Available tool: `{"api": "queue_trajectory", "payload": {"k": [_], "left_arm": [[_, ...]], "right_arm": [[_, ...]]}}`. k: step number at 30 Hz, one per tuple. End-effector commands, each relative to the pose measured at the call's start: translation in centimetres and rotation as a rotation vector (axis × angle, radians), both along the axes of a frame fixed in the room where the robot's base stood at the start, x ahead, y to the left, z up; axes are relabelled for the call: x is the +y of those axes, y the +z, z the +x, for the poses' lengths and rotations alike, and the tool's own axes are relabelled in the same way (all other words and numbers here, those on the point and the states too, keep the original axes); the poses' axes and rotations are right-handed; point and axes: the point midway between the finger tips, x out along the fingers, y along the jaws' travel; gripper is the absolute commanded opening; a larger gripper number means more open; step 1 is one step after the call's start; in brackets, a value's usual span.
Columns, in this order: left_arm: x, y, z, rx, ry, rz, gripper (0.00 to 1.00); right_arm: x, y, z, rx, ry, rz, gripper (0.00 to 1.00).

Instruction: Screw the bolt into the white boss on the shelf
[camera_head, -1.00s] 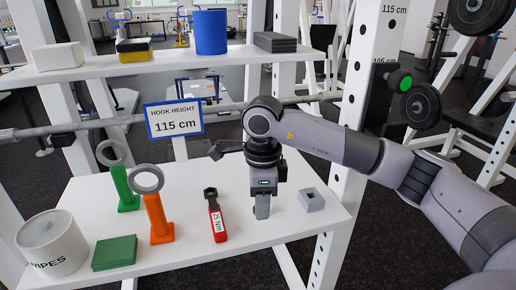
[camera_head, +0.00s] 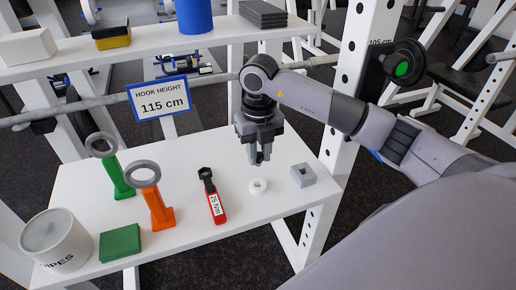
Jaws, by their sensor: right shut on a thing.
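The white boss (camera_head: 258,187) is a small ring with a hole, standing on the white lower shelf (camera_head: 190,157). My right gripper (camera_head: 260,160) points down just above and behind the boss in the picture, apart from it. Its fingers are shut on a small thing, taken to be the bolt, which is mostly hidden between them. No bolt shows in the boss or elsewhere on the shelf. A grey square block (camera_head: 303,175) with a hole sits right of the boss. My left gripper is not in view.
Left of the boss lie a red-handled 25 Nm wrench (camera_head: 213,197), orange (camera_head: 156,200) and green (camera_head: 115,174) ring-topped tools, a green pad (camera_head: 119,243) and a wipes tub (camera_head: 55,240). A bar (camera_head: 210,84) and sign (camera_head: 158,98) stand behind; an upright (camera_head: 345,100) is at right.

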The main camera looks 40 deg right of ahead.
Motion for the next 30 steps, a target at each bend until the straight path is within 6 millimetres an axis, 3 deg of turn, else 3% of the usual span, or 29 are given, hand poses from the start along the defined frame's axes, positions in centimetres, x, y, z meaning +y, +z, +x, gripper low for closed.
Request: {"api": "queue_trajectory", "payload": {"k": [11,30], "left_arm": [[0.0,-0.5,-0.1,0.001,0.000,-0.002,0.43],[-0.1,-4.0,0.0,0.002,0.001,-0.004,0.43]], "right_arm": [[0.0,-0.7,0.0,0.000,0.002,0.000,0.00],[0.0,-5.8,0.0,0.001,0.003,0.000,0.00]]}}
